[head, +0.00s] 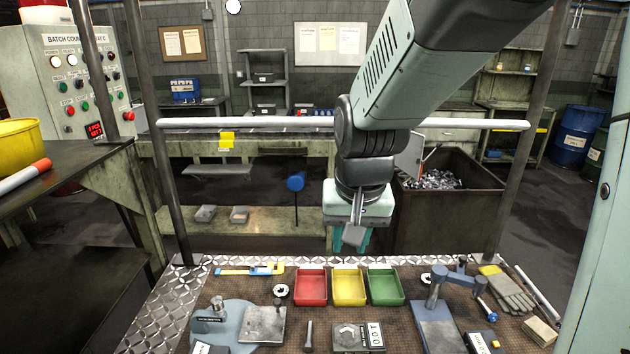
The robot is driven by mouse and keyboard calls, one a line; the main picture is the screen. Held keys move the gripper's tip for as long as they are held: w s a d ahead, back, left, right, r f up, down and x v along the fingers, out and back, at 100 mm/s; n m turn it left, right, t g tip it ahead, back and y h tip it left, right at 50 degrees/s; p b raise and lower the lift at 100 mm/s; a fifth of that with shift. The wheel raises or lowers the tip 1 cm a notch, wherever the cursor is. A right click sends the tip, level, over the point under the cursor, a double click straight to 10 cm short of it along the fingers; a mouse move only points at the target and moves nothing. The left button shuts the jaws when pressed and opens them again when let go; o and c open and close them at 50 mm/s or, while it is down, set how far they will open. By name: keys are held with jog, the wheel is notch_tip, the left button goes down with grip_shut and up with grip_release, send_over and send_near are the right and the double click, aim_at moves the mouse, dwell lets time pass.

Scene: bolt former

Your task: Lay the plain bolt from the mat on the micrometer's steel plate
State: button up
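A plain grey bolt (308,334) is on the brown mat (322,315) at the front middle of the bench; whether it lies or stands is hard to tell. To its left is a grey steel plate (262,328) with a small dark upright piece at its top right. The plate sits beside a blue-grey round-based device (228,318). A C-shaped frame on a blue base (438,325), which looks like a micrometer, stands at the right. My gripper (350,243) hangs well above the back of the bench, pointing down. A grey part covers its fingertips, so their gap is unclear.
Red (311,299), yellow (349,299) and green (386,299) trays stand in a row behind the bolt. A plate with a nut and a tag (358,337) lies right of the bolt. A caliper (250,269), gloves (508,292) and a wooden block (540,331) lie around the edges.

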jog(key=w+a+f+g, duration=0.1)
jog(key=w+a+f, duration=0.15)
jog(key=f, duration=0.45)
jog(key=w+a+f+g, duration=0.1)
jog(key=w+a+f, duration=0.15)
jog(key=f, duration=0.35)
send_over(308, 340)
jog(key=shift+m+g, duration=0.3)
jog(key=shift+g, duration=0.1)
notch_tip(308, 340, down, 15)
jog(key=shift+d+r, duration=0.1)
jog(key=shift+r, duration=0.1)
jog(key=shift+f, duration=2.7)
grip_shut()
jog(key=shift+r, duration=0.15)
jog(key=shift+r, duration=1.65)
